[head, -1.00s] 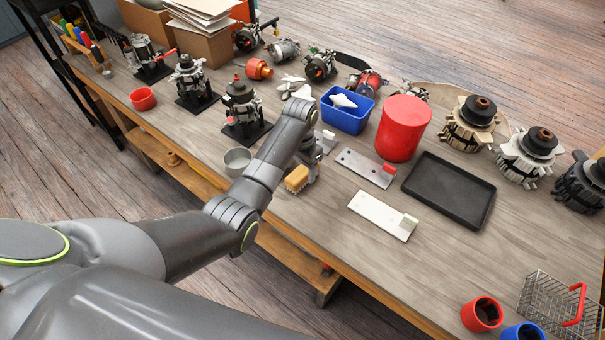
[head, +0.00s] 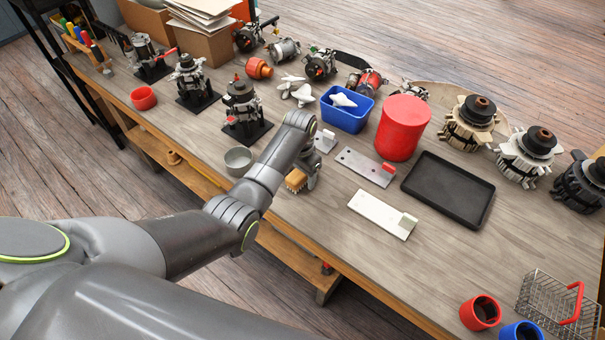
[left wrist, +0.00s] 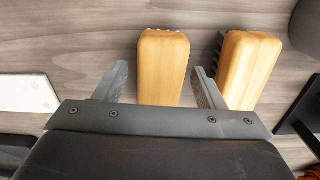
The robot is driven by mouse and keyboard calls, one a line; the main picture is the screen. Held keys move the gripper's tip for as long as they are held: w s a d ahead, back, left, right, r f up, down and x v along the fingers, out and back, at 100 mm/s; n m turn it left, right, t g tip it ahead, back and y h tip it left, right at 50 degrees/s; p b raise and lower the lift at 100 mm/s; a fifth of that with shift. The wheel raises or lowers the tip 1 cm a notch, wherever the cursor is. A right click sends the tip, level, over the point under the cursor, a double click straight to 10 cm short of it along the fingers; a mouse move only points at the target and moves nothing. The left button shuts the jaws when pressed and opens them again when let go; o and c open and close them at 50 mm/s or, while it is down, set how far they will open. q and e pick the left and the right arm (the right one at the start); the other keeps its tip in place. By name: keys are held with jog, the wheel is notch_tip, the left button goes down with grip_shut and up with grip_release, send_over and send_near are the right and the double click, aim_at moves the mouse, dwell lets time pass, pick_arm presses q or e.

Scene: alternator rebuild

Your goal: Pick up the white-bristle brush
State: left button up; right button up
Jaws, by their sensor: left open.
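Two brushes with tan wooden blocks show in the left wrist view. The middle brush (left wrist: 163,70) has a pale, scalloped far edge and seems to be the white-bristle one; its bristles are mostly hidden. The other brush (left wrist: 248,68), to its right, shows dark bristles on its left side. My left gripper (left wrist: 162,85) is open, its fingers on either side of the middle brush's near end, with gaps visible. In the head view my left gripper (head: 311,170) is beside a tan brush block (head: 296,180), partly hidden by my arm; I cannot tell which brush that is. My right gripper is not in view.
A metal bowl (head: 239,160) stands left of my left wrist. Right of it lie a grey plate (head: 361,163) with a red block and a white plate (head: 380,214). A black tray (head: 449,188) and a red canister (head: 403,127) stand farther right.

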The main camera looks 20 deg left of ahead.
pick_arm(q)
jog(key=c, duration=1.1)
notch_tip(320, 180, up, 10)
jog(key=shift+r+b, duration=0.25)
jog(key=shift+b, duration=0.25)
